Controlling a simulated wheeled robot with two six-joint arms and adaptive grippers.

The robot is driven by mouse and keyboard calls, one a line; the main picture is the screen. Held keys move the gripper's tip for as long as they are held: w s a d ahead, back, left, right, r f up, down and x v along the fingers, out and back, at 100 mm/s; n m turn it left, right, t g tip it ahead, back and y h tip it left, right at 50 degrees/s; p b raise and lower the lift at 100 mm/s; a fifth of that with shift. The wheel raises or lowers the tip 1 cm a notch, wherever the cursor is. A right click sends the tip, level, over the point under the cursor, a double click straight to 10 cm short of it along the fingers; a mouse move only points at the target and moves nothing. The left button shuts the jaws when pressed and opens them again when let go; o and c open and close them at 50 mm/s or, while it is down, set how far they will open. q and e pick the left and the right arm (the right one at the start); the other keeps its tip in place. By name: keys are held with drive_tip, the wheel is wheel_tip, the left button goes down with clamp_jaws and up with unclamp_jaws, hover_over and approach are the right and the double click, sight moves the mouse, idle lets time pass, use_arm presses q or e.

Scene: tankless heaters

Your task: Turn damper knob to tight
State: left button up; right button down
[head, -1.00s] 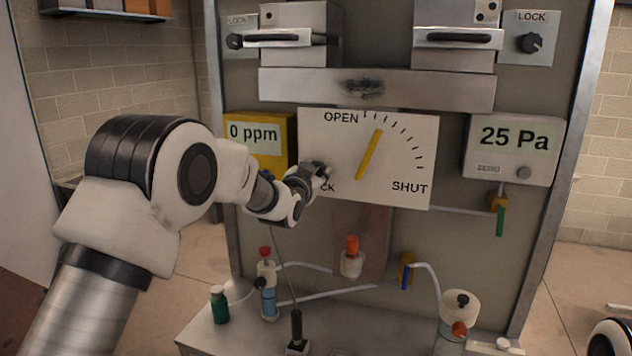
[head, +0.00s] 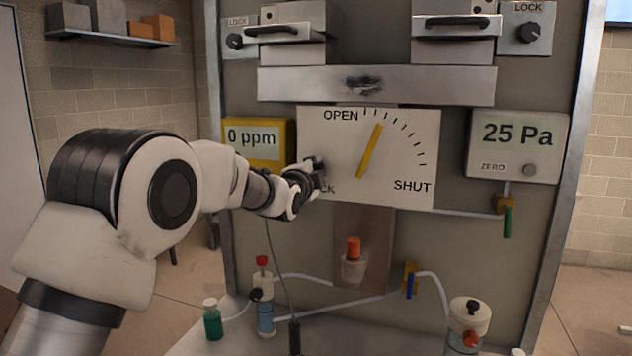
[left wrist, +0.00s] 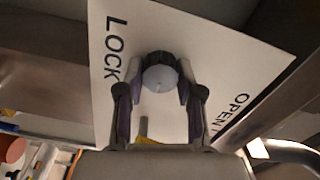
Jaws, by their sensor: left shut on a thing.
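The white damper plate (head: 400,190) carries the words OPEN and SHUT with tick marks between them. Its yellow pointer (head: 369,152) leans up and to the right, nearer the OPEN end. In the left wrist view, a dark knob with a grey cap (left wrist: 160,76) sits beside the word LOCK. My left gripper (left wrist: 158,90) is shut on this knob, one finger on each side. In the head view my left gripper (head: 318,175) is at the plate's left edge and hides the knob and part of LOCK. My right gripper is not in view.
A yellow 0 ppm meter (head: 258,161) is left of the plate, and a 25 Pa gauge (head: 517,148) is right of it. Drawers with handles (head: 455,22) and LOCK knobs are above. Bottles, tubing and a green bottle (head: 212,322) stand below.

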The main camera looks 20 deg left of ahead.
use_arm(q)
drive_tip(key=m+b, duration=0.2)
drive_tip(key=m, duration=0.2)
drive_tip(key=shift+f, duration=0.15)
idle(0.5)
drive_tip(key=o, duration=1.2)
drive_tip(key=shift+c, duration=0.2)
drive_tip(key=s, duration=1.2)
drive_tip(key=shift+a, duration=0.15)
